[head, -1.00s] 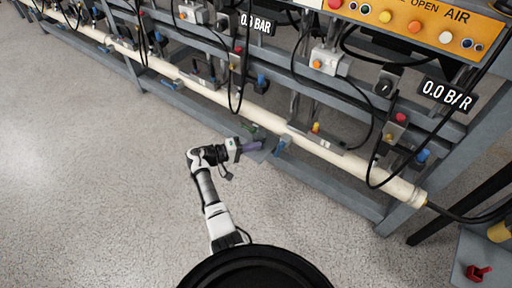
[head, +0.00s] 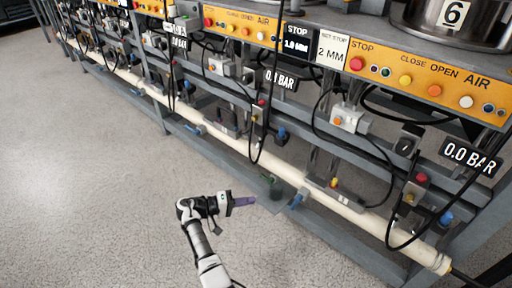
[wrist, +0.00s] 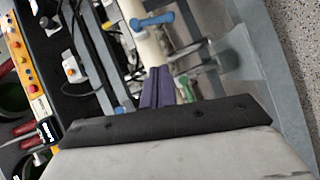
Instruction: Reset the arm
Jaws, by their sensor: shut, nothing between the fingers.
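My gripper (head: 246,201) is at the lower middle of the head view, with purple fingers pointing right toward the press frame. In the wrist view the purple fingers (wrist: 157,88) are together with nothing between them. The arm is partly raised and bent, over the floor in front of the frame. I cannot tell whether the fingertips touch the frame or the green fitting (head: 271,186) beyond them.
A long cream pipe (head: 268,160) runs along the press frame, with blue valve handles (head: 298,199) on it. Orange control panels (head: 430,80) and pressure displays (head: 469,157) sit above. Black cables hang in front. The speckled floor (head: 90,190) to the left is clear.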

